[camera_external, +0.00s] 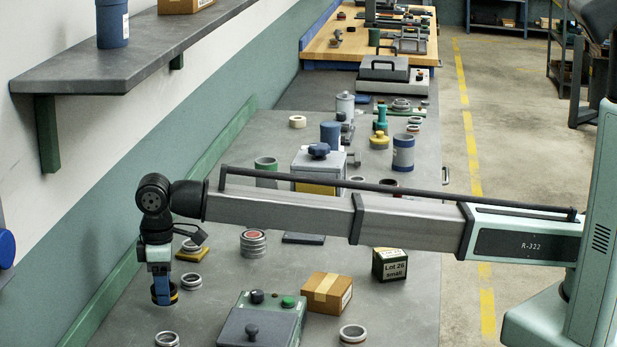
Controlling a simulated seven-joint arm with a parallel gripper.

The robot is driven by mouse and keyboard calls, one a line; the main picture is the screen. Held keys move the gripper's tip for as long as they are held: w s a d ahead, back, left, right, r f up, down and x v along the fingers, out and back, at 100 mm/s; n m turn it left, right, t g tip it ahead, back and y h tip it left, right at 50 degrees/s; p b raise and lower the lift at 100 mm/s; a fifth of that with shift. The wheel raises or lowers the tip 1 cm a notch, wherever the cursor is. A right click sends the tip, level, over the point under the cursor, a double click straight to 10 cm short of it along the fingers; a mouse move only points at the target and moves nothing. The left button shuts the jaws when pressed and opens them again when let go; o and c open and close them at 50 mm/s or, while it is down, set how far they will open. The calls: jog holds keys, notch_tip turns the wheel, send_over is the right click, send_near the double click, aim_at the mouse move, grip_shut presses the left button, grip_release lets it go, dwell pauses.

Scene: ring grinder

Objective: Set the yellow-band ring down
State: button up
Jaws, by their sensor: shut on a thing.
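My gripper (161,289) points down at the left of the grey bench, with blue fingers shut on a dark ring that shows a yellowish band, the yellow-band ring (165,301). The fingers hide part of the ring. It is at or just above the bench top (225,300); I cannot tell whether it touches.
A grey ring (190,281) lies close right of my gripper, and another ring sits on a yellow base (190,256) behind it. A ring stack (253,244), a ring at the front (167,339), a green machine (262,320) and a cardboard box (327,293) stand around.

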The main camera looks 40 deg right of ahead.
aim_at(167, 312)
jog(key=shift+f, duration=1.4)
jog(key=shift+f, duration=0.1)
jog(key=o, duration=1.2)
jog(key=shift+c, duration=0.2)
notch_tip(167, 312, up, 12)
